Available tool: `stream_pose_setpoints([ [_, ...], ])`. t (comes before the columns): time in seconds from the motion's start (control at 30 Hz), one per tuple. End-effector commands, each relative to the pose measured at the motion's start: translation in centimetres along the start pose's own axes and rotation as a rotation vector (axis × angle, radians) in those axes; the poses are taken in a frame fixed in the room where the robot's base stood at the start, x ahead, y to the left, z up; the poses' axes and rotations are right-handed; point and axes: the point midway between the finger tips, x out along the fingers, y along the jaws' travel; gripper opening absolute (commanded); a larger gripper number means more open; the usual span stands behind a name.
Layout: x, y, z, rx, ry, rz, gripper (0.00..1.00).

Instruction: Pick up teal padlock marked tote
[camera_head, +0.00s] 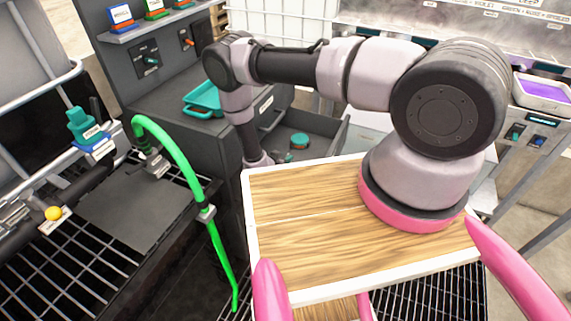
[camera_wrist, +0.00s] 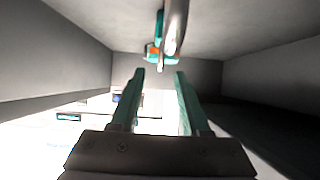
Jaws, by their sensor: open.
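A small teal object (camera_head: 299,140) lies in the open grey drawer in the head view; I cannot read a mark on it or be sure it is the padlock. In the wrist view, a teal piece with an orange patch (camera_wrist: 152,51) shows beyond the fingertips, beside a blurred silvery bar (camera_wrist: 175,25). I cannot tell whether these are parts of the padlock. My gripper (camera_wrist: 158,72) is open, with its two teal fingers apart and nothing visible between them. In the head view its fingers are hidden behind the wooden top.
Grey walls flank my gripper in the wrist view. The drawer (camera_head: 336,132) stands open beside a teal tray (camera_head: 202,101) on the dark cabinet. A green hose (camera_head: 185,165) arches over the rack at left. Another teal item (camera_head: 82,125) stands on a blue block there.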

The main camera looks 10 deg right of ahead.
Motion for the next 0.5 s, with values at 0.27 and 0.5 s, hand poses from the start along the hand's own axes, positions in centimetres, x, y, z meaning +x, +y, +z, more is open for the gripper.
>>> stream_pose_setpoints([
  [0.27, 4.0, -0.1, -0.1, 0.001, -0.001, 0.001, 0.46],
  [0.5, 4.7, -0.1, -0.1, 0.0, -0.001, 0.0, 0.46],
])
